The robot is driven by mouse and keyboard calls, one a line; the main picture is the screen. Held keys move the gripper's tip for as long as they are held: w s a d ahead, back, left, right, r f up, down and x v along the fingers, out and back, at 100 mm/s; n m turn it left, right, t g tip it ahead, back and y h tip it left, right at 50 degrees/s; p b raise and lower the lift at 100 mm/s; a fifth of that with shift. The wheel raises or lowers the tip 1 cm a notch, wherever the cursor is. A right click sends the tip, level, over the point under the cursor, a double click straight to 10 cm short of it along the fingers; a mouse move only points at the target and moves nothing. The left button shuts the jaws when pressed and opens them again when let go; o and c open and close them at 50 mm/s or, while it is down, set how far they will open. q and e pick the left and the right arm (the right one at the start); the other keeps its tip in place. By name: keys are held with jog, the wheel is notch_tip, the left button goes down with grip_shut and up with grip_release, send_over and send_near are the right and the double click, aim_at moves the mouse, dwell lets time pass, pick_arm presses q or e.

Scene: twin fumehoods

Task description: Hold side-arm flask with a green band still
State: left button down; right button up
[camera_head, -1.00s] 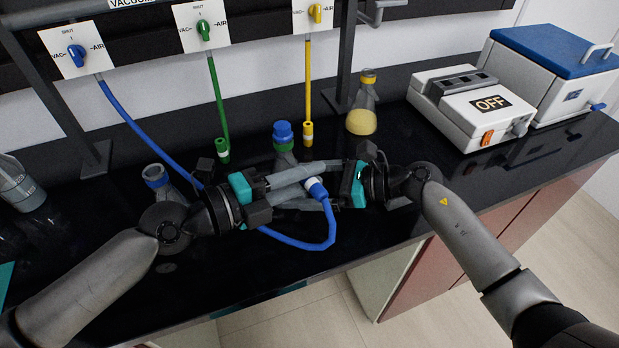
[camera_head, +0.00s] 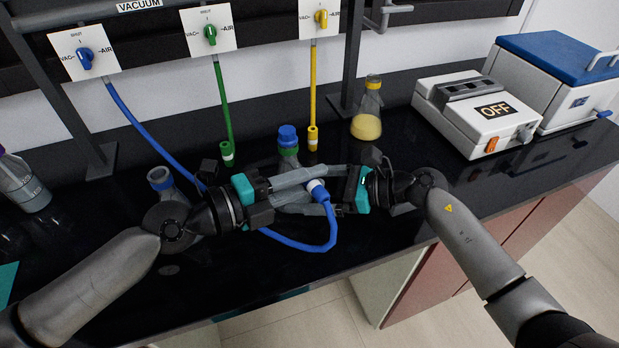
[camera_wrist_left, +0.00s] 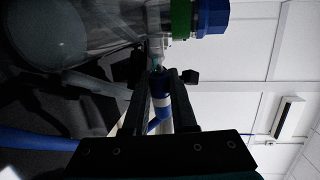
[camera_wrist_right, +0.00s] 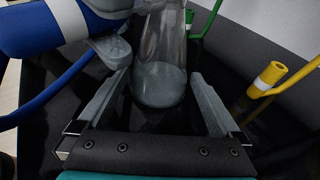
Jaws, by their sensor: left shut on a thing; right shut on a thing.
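The side-arm flask with a green band (camera_head: 288,152) stands upright on the black bench, with a blue cap; the grippers hide its lower body in the head view. In the right wrist view its clear glass body (camera_wrist_right: 160,82) lies between the fingers of my right gripper (camera_wrist_right: 161,76), which is shut on it. My left gripper (camera_wrist_left: 161,73) is shut on the white-and-blue end of the blue hose (camera_wrist_left: 161,104). That end is lined up with the flask's side arm, close to it; I cannot tell whether they are joined.
A flask with a blue band (camera_head: 161,179) stands behind my left arm. A flask with yellow liquid (camera_head: 366,126) stands at the back. Green (camera_head: 227,150) and yellow (camera_head: 313,138) hose ends hang behind the grippers. A white box marked OFF (camera_head: 478,115) is at right.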

pick_arm(q)
jog(key=shift+w+a, duration=0.55)
jog(key=shift+w, duration=0.35)
pick_arm(e)
jog(key=shift+s+f, duration=0.25)
jog(key=shift+f, duration=0.15)
dwell(1.1)
pick_arm(q)
jog(key=c, duration=0.6)
grip_release()
jog(key=shift+c, duration=0.2)
jog(key=shift+d, duration=0.1)
jog(key=s+d, duration=0.4)
jog(key=s, duration=0.4)
jog(key=shift+d, duration=0.3)
pick_arm(e)
jog(key=o, duration=0.5)
